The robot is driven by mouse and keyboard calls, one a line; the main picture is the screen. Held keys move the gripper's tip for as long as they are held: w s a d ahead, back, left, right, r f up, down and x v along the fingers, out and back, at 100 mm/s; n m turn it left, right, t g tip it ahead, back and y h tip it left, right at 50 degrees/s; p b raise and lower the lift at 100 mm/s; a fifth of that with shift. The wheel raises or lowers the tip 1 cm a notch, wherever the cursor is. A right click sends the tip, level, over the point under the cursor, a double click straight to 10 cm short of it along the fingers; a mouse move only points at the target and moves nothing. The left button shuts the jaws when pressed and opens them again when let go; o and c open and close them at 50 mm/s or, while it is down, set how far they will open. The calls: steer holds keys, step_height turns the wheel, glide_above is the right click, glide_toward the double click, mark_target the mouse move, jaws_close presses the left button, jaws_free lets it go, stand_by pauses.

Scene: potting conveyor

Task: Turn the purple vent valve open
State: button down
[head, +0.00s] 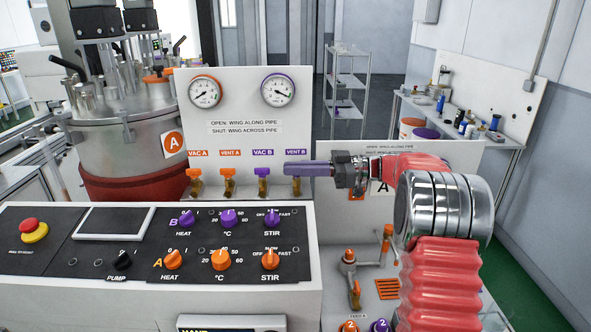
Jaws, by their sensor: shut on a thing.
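The purple vent valve, labelled VENT B, is at the right end of a row of small valves on the white upright panel (240,120). Its brass body (296,187) shows below my gripper (290,169). My gripper reaches in from the right with its fingers level, shut on the valve's top. The fingers hide most of the purple wing, so I cannot tell whether it lies along or across the pipe. The panel's sign reads open for wing along pipe, shut for wing across pipe.
Close on the left stand the purple VAC B valve (262,175), the orange VENT A valve (229,175) and the orange VAC A valve (196,175). A black control console (120,245) with knobs is in front. A steel vessel (120,135) stands behind left.

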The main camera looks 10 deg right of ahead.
steer(key=shift+r+m+t, duration=0.1)
steer(key=shift+m+t, duration=0.2)
steer(key=shift+t, duration=0.1)
steer(key=m+t+h, duration=0.2)
steer(key=m+t, duration=0.1)
steer(key=t, duration=0.1)
steer(key=m+t+h, duration=0.3)
steer(key=t, duration=0.1)
steer(key=shift+t, duration=0.3)
steer(key=shift+m+t+h, duration=1.6)
steer(key=shift+m+h, duration=0.6)
steer(key=shift+h, duration=0.4)
steer(key=shift+m+t+h, duration=0.5)
steer(key=shift+m+h, duration=0.2)
steer(key=shift+h, duration=0.5)
steer(key=shift+d+m+h, duration=0.1)
steer(key=shift+m+h, duration=0.4)
steer(key=shift+h, duration=0.3)
steer(key=c, duration=1.9)
jaws_free()
steer(key=shift+o, duration=0.2)
steer(key=shift+s, duration=0.1)
steer(key=s+d, duration=0.2)
steer(key=s, duration=1.1)
steer(key=shift+s+d, duration=0.15)
steer(key=shift+d, duration=0.15)
